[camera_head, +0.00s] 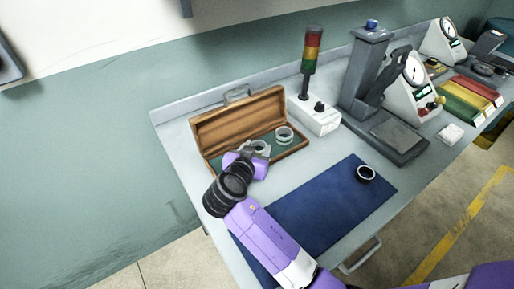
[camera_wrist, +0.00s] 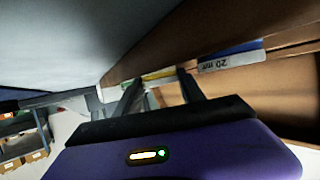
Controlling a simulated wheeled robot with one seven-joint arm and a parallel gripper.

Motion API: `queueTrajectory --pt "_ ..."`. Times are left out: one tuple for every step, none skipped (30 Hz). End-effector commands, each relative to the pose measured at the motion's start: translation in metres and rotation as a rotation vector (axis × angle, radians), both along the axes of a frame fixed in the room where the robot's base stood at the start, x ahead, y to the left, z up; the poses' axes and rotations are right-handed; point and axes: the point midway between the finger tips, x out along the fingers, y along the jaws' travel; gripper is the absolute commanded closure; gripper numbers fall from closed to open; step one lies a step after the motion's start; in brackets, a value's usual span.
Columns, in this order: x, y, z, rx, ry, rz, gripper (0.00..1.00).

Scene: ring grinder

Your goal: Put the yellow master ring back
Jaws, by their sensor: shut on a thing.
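The open wooden case (camera_head: 238,120) stands at the back left of the bench, lid raised and green-lined inside. I cannot tell whether the ring touches the case floor. A blue strip with a "20 mm" label (camera_wrist: 214,64) lies to the right.
Another pale ring (camera_head: 285,134) sits in the case's right part. A dark-rimmed ring (camera_head: 365,174) lies on the blue mat (camera_head: 322,205). A signal tower (camera_head: 312,52) on a white box stands right of the case, then a grey gauge stand (camera_head: 362,75).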

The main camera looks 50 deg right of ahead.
Motion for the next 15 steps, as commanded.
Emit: queueTrajectory --pt "0.0002 0.0000 0.0006 -0.001 -0.001 0.000 1.00" --pt "0.0002 0.0000 0.0006 -0.001 -0.001 0.000 1.00" --pt "0.0002 0.0000 0.0007 -0.001 -0.001 0.000 1.00" --pt "0.0003 0.0000 0.0007 -0.001 0.000 0.000 1.00" --pt "0.0002 0.0000 0.0006 -0.001 0.000 0.000 1.00" --pt "0.0003 0.0001 -0.0001 -0.001 -0.001 0.001 1.00" --pt "0.0003 0.0000 -0.0011 -0.001 -0.001 0.001 1.00" --pt "0.0003 0.0001 -0.0023 -0.001 -0.001 0.001 1.00" --pt "0.0003 0.0001 -0.0036 -0.001 -0.001 0.001 1.00" --pt "0.0003 0.0002 -0.0035 0.000 0.000 0.000 0.52" --pt "0.0002 0.0002 -0.0026 0.000 0.000 0.000 0.46" --pt "0.0003 0.0001 -0.0024 0.000 0.000 0.000 0.38" --pt "0.0003 0.0001 -0.0024 0.000 0.000 0.000 0.32" --pt "0.0003 0.0001 -0.0024 0.000 0.000 0.000 0.32" --pt "0.0002 0.0002 -0.0023 0.000 0.000 0.000 0.32"
